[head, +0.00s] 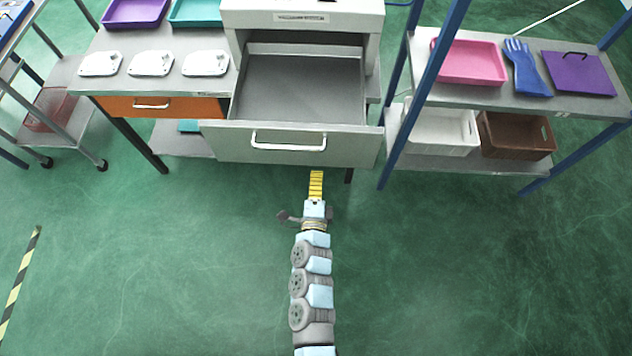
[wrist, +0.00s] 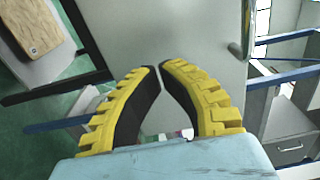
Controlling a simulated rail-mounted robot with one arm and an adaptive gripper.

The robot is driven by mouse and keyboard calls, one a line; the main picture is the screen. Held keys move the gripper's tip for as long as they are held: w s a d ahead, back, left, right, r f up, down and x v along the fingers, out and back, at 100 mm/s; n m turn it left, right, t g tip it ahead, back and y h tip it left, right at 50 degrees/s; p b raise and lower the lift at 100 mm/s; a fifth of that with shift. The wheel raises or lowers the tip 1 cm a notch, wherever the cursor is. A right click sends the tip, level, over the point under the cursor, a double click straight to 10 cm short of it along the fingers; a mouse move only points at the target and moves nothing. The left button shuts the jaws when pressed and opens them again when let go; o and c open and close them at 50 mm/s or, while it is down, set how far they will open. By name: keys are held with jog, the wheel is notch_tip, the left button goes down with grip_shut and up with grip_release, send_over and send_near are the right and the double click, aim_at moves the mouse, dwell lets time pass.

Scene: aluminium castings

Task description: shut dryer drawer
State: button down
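The dryer drawer (head: 300,95) is a grey, empty tray pulled well out of the light grey dryer (head: 302,20). Its front panel (head: 225,140) carries a white bar handle (head: 288,141).
An orange-fronted drawer (head: 190,107) sits left of the dryer, under a bench with several white castings (head: 151,63). A blue-posted shelf on the right holds a pink tray (head: 470,62), blue glove (head: 526,68) and bins (head: 515,135). The green floor in front is clear.

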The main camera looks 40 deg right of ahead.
aim_at(318, 154)
jog(key=x, duration=0.3)
jog(key=shift+w+d+r, duration=0.1)
jog(key=shift+x, duration=1.2)
jog(key=shift+w+d, duration=0.1)
